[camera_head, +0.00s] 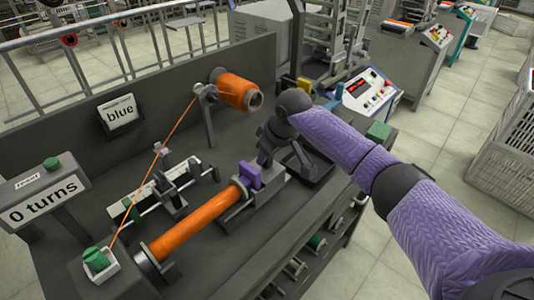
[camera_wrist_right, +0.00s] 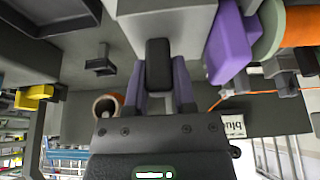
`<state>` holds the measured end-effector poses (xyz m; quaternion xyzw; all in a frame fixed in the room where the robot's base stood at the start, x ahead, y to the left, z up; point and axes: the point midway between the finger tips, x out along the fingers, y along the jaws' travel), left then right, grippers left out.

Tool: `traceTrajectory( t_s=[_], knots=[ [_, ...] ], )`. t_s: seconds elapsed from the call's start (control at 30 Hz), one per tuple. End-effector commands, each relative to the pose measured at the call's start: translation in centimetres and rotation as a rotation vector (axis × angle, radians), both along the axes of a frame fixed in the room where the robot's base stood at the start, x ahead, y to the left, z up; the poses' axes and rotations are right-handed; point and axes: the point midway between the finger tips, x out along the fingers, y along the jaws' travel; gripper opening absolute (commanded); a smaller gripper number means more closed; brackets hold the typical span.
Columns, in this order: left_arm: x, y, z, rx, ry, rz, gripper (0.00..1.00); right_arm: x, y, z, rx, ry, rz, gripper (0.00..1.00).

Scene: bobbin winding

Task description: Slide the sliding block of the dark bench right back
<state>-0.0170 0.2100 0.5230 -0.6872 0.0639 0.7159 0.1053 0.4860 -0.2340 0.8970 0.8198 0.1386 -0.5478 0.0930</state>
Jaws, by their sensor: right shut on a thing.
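The sliding block (camera_head: 238,208) is a grey block on the dark bench (camera_head: 205,262), with a purple head (camera_head: 250,177) facing the right end of a long orange tube (camera_head: 195,222). My right gripper (camera_head: 266,158) is at the block's right end. In the right wrist view its two purple fingers (camera_wrist_right: 161,88) are shut on a black upright handle (camera_wrist_right: 158,64). The purple head also shows there (camera_wrist_right: 230,42), close against a pale green flange (camera_wrist_right: 268,32) at the orange tube's end. My left gripper is not in view.
An orange thread cone (camera_head: 236,90) stands on a post behind. Its thread runs to a green-topped box (camera_head: 100,262) at the front left. A "0 turns" sign (camera_head: 45,205) and a "blue" card (camera_head: 120,113) stand left. A green button block (camera_head: 379,131) sits near the bench's right edge.

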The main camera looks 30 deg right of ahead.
Motion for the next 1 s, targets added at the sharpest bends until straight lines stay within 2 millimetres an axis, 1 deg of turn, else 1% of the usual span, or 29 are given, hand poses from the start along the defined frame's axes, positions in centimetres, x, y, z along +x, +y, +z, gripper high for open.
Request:
traceTrajectory(
  t_s=[0.33,0.7,1.0],
  knots=[
    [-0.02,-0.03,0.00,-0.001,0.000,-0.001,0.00,0.00,-0.02,0.00,-0.001,0.000,0.000,0.00],
    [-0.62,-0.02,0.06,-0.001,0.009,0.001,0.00,0.00,-0.02,0.00,-0.001,0.000,0.000,0.00],
    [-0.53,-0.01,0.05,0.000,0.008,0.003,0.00,0.00,-0.02,0.00,-0.001,0.000,0.000,0.00]
  ],
)
